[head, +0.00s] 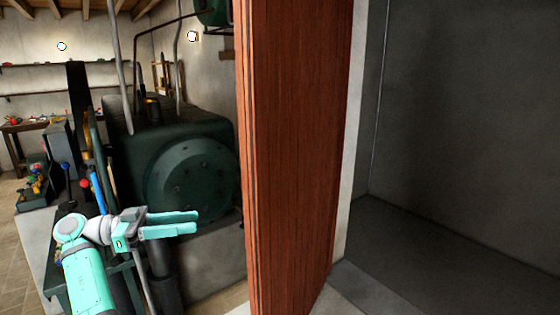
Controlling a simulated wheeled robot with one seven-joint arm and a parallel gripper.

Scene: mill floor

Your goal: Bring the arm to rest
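My gripper (172,224) is at the lower left of the head view, at the end of my teal and white arm. Its two teal fingers point to the right, with a gap between them and nothing visible in it. The fingers appear in front of the dark green machine and to the left of the reddish wooden door (292,150). I see open space between the fingertips and the door edge.
A large dark green machine (190,180) stands behind my arm. Levers with coloured handles (98,190) rise close to my arm. Shelves (40,63) and a workbench (12,128) line the far wall. A dark, empty room (450,240) opens right of the door.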

